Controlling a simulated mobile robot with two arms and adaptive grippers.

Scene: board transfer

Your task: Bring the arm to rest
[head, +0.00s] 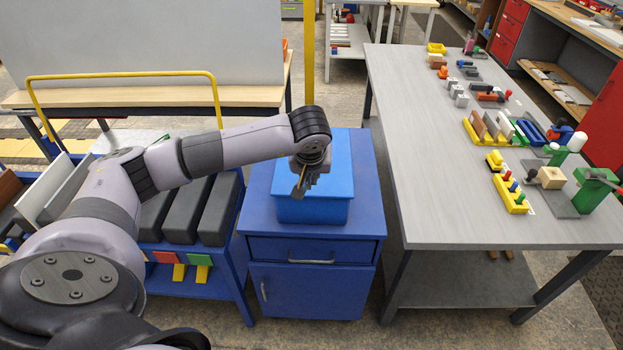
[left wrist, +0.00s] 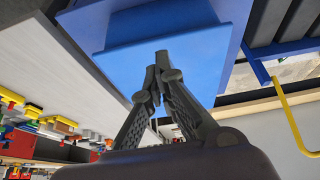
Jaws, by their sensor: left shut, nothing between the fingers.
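My left arm reaches in from the left in the head view. Its left gripper (head: 300,188) hangs over the light blue box (head: 318,209) on the blue cabinet (head: 315,252). In the left wrist view the two fingers of the left gripper (left wrist: 158,62) meet at their tips, with nothing between them. The light blue box also fills the upper middle of that view (left wrist: 190,58). I cannot tell from these frames whether the fingers touch the box. My right gripper is not in view.
A grey table (head: 440,150) with several coloured blocks and fixtures stands right of the cabinet. A yellow rail (head: 120,76) and a yellow post (head: 309,60) stand behind the arm.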

